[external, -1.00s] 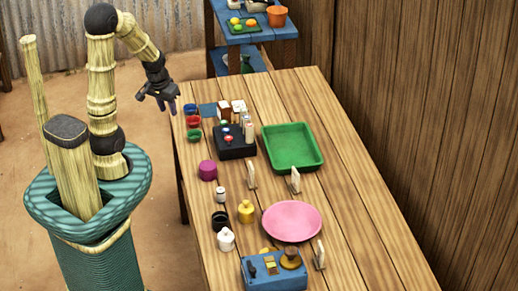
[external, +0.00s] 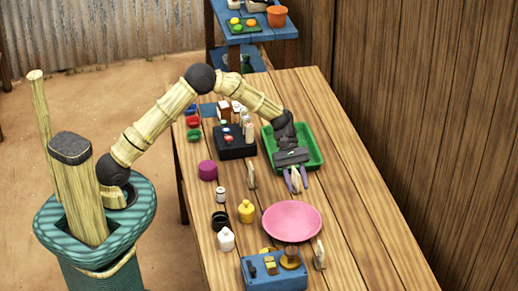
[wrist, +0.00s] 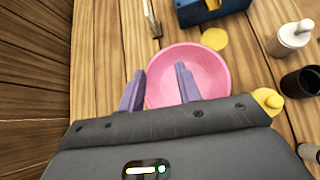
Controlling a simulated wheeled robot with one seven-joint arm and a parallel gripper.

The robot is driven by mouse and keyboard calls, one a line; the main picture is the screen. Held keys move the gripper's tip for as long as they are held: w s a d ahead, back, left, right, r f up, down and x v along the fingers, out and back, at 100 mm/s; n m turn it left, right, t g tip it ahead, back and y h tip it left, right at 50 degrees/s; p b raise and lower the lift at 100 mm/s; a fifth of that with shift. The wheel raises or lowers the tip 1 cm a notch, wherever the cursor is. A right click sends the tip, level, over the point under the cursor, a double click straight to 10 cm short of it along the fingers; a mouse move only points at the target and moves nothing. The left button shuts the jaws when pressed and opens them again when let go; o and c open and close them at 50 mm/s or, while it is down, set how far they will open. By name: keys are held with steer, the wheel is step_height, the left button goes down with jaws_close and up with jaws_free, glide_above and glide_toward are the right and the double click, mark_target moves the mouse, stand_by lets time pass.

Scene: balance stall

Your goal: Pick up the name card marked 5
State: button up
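Three small cream name cards stand on the wooden table; I cannot read a number on any of them. One card (external: 252,176) stands left of the green tray's near edge. A second card (external: 295,180) stands by the tray's near right part, partly covered by my gripper (external: 296,187), whose purple fingers show on either side of it. A third card (external: 319,255) stands near the pink plate; a card also shows at the top of the wrist view (wrist: 152,20). In the wrist view my gripper's fingers (wrist: 160,80) are apart, with nothing visible held between them.
The green tray (external: 315,150) lies under my wrist. The pink plate (external: 292,222) is nearer, with a yellow pot (external: 246,211), white bottle (external: 226,239) and dark cup (external: 220,221) to its left. A blue box (external: 272,272) stands at the near end. The table's right side is clear.

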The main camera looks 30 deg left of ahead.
mark_target(319, 242)
steer(key=s+d+f+g+h, duration=0.1)
steer(key=s+d+g, duration=0.1)
steer(key=d, duration=0.4)
steer(key=shift+s+n+b, duration=0.25)
steer(key=shift+n+b, duration=0.1)
steer(key=shift+n, duration=0.05)
steer(key=shift+f, duration=0.1)
steer(key=p+x, duration=0.1)
steer(key=x, duration=1.1)
steer(key=shift+s, duration=0.1)
steer(key=shift+p+x, duration=0.8)
steer(key=shift+x, duration=1.85)
steer(key=shift+a, duration=0.1)
